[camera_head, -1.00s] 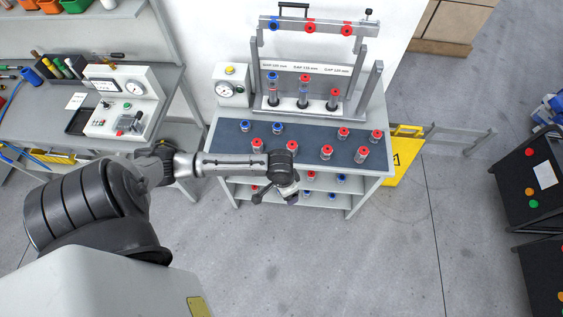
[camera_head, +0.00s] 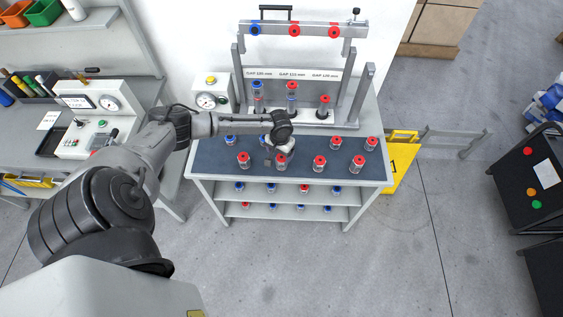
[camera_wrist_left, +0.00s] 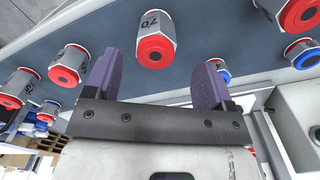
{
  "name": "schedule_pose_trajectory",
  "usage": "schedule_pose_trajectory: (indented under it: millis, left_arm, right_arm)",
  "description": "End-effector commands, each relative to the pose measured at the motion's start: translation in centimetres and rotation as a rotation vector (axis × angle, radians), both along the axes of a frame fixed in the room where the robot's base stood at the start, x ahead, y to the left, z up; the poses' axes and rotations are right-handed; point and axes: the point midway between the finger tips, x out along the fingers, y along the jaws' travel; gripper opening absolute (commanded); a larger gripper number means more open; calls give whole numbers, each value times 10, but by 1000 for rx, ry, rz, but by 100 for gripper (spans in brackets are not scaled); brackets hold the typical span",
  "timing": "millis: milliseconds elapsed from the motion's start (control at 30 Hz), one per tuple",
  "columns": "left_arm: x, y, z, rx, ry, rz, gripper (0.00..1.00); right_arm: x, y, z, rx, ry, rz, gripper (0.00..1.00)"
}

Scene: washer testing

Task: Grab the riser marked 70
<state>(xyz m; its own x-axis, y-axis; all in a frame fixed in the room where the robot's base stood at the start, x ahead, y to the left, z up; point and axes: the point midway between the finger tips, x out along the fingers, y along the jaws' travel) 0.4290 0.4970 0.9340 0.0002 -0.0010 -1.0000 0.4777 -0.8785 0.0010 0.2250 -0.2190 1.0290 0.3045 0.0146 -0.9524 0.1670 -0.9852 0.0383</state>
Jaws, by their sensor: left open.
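The riser marked 70 (camera_wrist_left: 154,42) is a grey cylinder with a red ring on its end. In the left wrist view it lies ahead of the gap between my left gripper's purple fingers (camera_wrist_left: 157,75), which are apart with nothing between them. In the head view my left gripper (camera_head: 274,152) hangs over the bench's dark mat, among the front risers. The arm's end partly hides it. The number 70 cannot be read in the head view, so I cannot tell for sure which riser it is there.
Other red-ringed risers (camera_head: 320,163) (camera_head: 243,160) and a blue-ringed one (camera_head: 231,141) stand close by on the mat (camera_head: 350,170). A metal test frame (camera_head: 300,73) stands behind them, with a gauge box (camera_head: 209,96) at its left. Lower shelves hold more risers.

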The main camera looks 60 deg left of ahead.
Motion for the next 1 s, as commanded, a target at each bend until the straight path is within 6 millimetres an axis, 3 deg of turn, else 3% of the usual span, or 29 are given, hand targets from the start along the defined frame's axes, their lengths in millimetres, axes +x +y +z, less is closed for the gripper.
schedule_pose_trajectory:
  millis: [267, 600, 967, 1000]
  left_arm:
    - [0, -1, -15, 1, 0, -2, 77]
    - [1, -5, -56, 0, 1, -2, 77]
    - [1, -5, -61, 1, 0, -3, 77]
    - [1, -5, -61, 1, 0, -3, 73]
  right_arm:
    - [0, 2, -1, 8, -1, -4, 43]
    - [1, 3, -3, 10, -1, -5, 43]
    - [1, 1, -3, 2, -2, 1, 43]
    - [1, 0, -3, 1, -2, 1, 43]
